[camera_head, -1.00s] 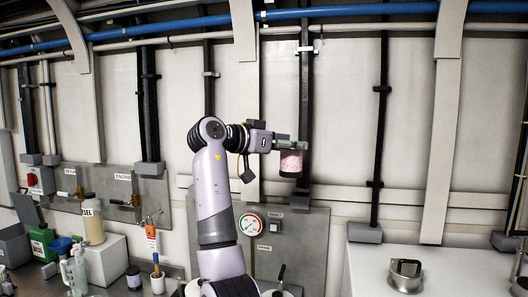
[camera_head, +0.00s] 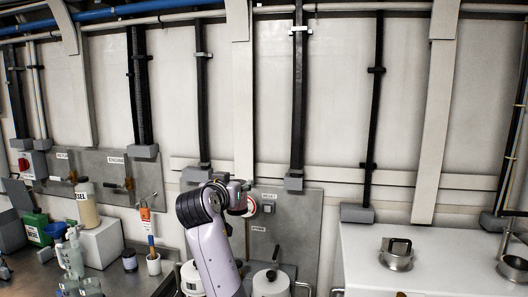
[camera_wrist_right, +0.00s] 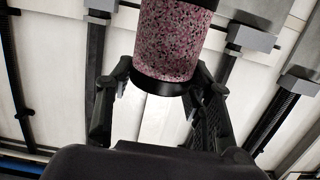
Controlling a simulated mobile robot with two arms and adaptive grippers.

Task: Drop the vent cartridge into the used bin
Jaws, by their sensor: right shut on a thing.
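The vent cartridge (camera_wrist_right: 172,40) shows in the right wrist view as a pink, dark-speckled cylinder with a black end rim. My right gripper (camera_wrist_right: 162,80) is shut on it, with a black finger on either side near the rim. The far end of the cartridge runs out of the top of that view. In the head view my right arm rises at bottom centre, and its wrist hides the gripper and the cartridge. I cannot make out a used bin in either view. My left gripper is not in view.
White lidded pots (camera_head: 271,284) stand beside my arm. A worktop at the left holds a green canister (camera_head: 37,229), a beige bottle (camera_head: 87,205) and a grey container (camera_head: 12,231). A white top (camera_head: 440,265) at the right carries a metal clamp-like ring (camera_head: 397,255).

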